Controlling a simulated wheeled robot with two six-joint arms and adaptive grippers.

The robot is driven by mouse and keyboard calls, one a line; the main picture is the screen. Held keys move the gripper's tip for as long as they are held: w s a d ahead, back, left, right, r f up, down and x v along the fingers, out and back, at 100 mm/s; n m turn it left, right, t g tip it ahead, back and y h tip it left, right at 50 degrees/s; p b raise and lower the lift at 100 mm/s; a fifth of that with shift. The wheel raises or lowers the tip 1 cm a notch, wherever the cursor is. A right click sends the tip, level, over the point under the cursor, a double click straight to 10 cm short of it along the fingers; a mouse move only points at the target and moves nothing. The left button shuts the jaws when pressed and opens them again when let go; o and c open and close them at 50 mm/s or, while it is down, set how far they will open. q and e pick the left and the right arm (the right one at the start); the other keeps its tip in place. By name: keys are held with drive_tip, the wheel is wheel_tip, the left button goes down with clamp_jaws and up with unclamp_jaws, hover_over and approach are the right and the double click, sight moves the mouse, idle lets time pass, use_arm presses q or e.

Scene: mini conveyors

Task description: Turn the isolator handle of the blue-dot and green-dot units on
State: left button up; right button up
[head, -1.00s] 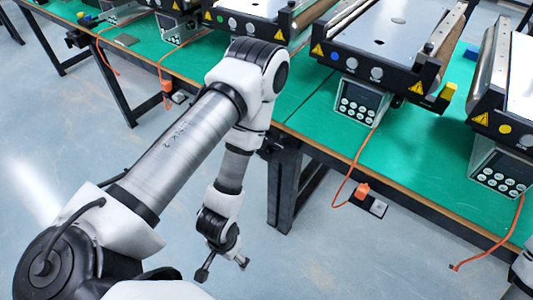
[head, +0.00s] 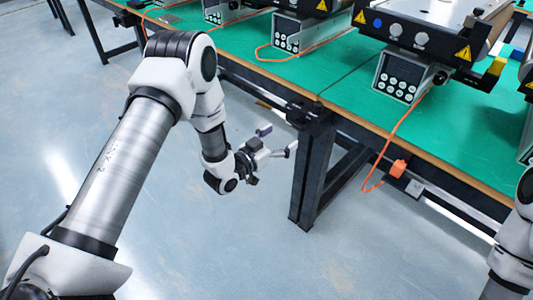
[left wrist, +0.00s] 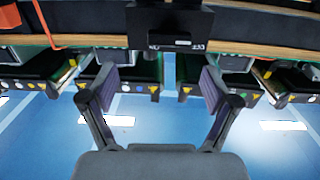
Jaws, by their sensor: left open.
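The blue-dot unit (head: 400,32) stands on the green table at upper right in the head view, its front panel facing me. The green dot itself is out of the head view. A dark box (head: 312,117) sits at the table edge; a dark labelled block (left wrist: 172,28) shows at the table edge in the left wrist view. I cannot make out an isolator handle on either. My left gripper (head: 278,142) is open and empty, left of the table leg and apart from the table; its spread fingers show in the left wrist view (left wrist: 166,88). My right gripper is out of view.
The table edge (head: 400,170) and a dark leg (head: 312,175) stand right of my left gripper. An orange plug (head: 397,168) and its cable hang at the edge. Control boxes (head: 398,78) stand below the units. The floor at left is clear.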

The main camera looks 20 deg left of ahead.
sight(294, 125)
use_arm(q)
drive_tip(key=shift+t, duration=0.3)
drive_tip(key=x, duration=0.5)
drive_tip(key=a+b+x, duration=0.1)
drive_tip(key=x, duration=0.2)
drive_tip(key=shift+w+f, duration=0.4)
drive_tip(key=shift+w, duration=0.1)
drive_tip(key=c, duration=1.2)
